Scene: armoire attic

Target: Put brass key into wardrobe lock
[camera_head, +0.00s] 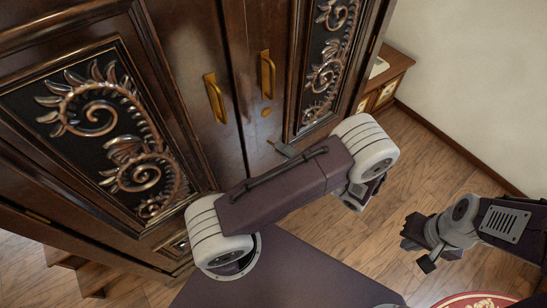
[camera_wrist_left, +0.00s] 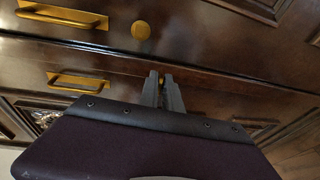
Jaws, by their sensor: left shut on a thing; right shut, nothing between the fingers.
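The dark wooden wardrobe (camera_head: 205,130) fills the left and middle of the head view. Its round brass lock (camera_head: 266,113) sits on the right door below that door's handle; it also shows in the left wrist view (camera_wrist_left: 141,30). My left gripper (camera_head: 281,147) is close to the doors, below the lock in the picture. In the left wrist view its fingers (camera_wrist_left: 163,88) are shut, with the lock above and to their left. The brass key cannot be made out; any part between the fingers is hidden. My right gripper (camera_head: 413,238) is shut and empty, over the floor at right.
Two brass handles (camera_head: 215,98) (camera_head: 268,75) stick out of the doors. A small wooden cabinet (camera_head: 397,64) stands right of the wardrobe. A red patterned round thing (camera_head: 478,300) is at the bottom right. The wooden floor (camera_head: 425,155) between is clear.

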